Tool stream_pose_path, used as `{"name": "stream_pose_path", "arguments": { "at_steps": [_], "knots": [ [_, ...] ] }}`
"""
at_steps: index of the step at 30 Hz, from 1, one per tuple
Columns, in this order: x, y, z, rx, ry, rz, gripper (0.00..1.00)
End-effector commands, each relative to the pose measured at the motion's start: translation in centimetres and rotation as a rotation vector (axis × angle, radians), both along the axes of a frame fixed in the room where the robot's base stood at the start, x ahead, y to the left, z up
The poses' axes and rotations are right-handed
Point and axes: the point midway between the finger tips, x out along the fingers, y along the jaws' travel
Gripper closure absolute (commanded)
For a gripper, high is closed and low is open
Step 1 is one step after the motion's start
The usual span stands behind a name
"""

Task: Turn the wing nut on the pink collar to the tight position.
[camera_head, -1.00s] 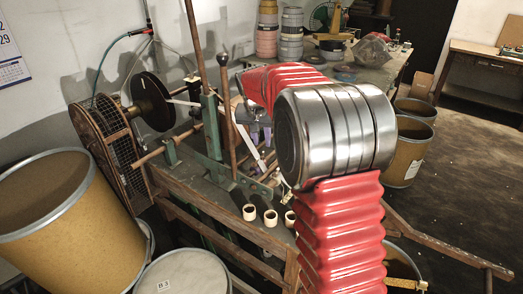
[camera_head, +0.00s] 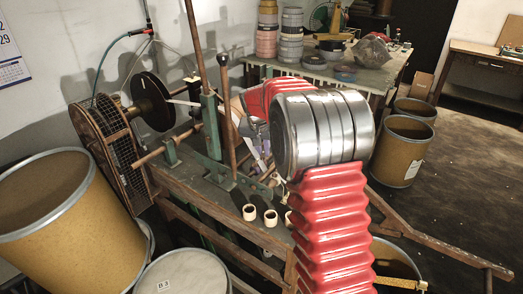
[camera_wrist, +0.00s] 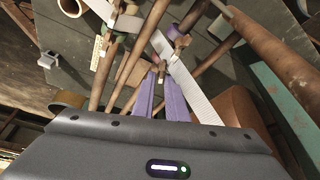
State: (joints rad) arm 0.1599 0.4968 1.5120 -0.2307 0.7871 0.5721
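In the wrist view my gripper (camera_wrist: 162,84) shows two lilac fingers pointing up the picture, with a gap between their tips. A small pale-tipped wing nut (camera_wrist: 162,74) stands right at that gap; I cannot tell whether the fingers touch it. A dull pinkish-purple collar (camera_wrist: 174,31) sits on a rod farther up, with another small nut (camera_wrist: 182,42) beside it. The dim light makes it hard to tell which collar is the pink one. In the head view my arm hides most of the work area, and the gripper (camera_head: 261,146) shows only partly.
A white tape strip (camera_wrist: 190,85) runs diagonally close beside the fingers. Several brown rods (camera_wrist: 140,50) cross around them. A greenish collar with a nut (camera_wrist: 103,47) is at upper left. Cream rings (camera_head: 270,217) lie on the bench, and drums (camera_head: 60,215) stand in front.

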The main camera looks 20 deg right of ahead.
Motion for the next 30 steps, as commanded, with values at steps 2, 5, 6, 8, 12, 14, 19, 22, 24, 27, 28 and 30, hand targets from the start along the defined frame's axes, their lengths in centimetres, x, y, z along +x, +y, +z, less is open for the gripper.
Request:
{"name": "stream_pose_path", "arguments": {
  "at_steps": [2,5,6,8,12,14,19,22,24,27,28,30],
  "knots": [
    [0.00,0.00,0.01,0.000,0.000,0.000,0.94],
    [-0.01,0.00,0.02,0.000,0.000,0.000,1.00],
    [-0.01,-0.01,0.01,0.000,0.000,0.000,1.00],
    [-0.02,-0.01,0.02,0.000,0.000,0.000,1.00],
    [-0.04,-0.05,0.02,-0.001,0.001,0.000,1.00],
    [-0.04,-0.05,0.01,-0.001,0.001,0.000,1.00],
    [-0.07,-0.06,-0.01,0.000,0.003,-0.022,1.00],
    [-0.09,-0.09,-0.04,0.000,0.004,-0.057,1.00],
    [-0.11,-0.08,-0.05,0.000,0.004,-0.090,1.00],
    [-0.15,-0.16,-0.02,-0.001,0.004,-0.144,1.00],
    [-0.14,-0.17,-0.01,-0.001,0.003,-0.160,1.00],
    [-0.19,-0.24,0.00,-0.001,0.003,-0.198,1.00]
  ]
}}
